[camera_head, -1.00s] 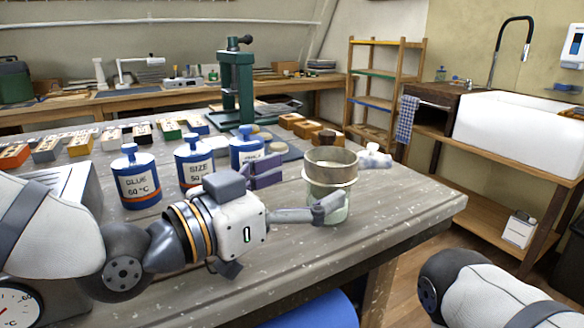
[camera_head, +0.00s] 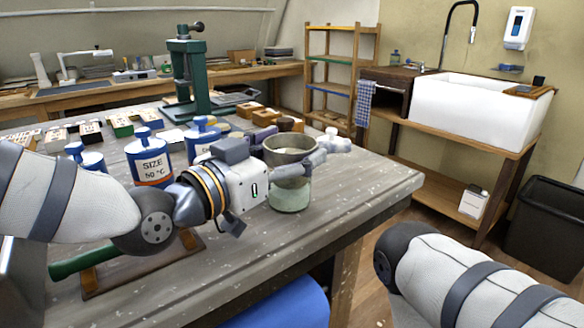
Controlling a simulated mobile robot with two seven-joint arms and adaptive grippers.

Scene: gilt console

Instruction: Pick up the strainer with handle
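A round grey strainer-like vessel (camera_head: 290,145) sits over a pale green glass jar (camera_head: 289,199) near the right end of the bench. I cannot make out its handle. My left gripper (camera_head: 304,166) reaches in from the left, with a grey finger across the front of the vessel's lower part. The other finger is hidden, so I cannot tell whether it grips or only lies beside the vessel. Whether the vessel touches the jar is also hidden. My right arm is at the lower right, its gripper outside the view.
Blue labelled jars (camera_head: 150,160) stand left of the vessel. A green press (camera_head: 187,75) stands farther back. The bench's front right (camera_head: 350,195) is clear.

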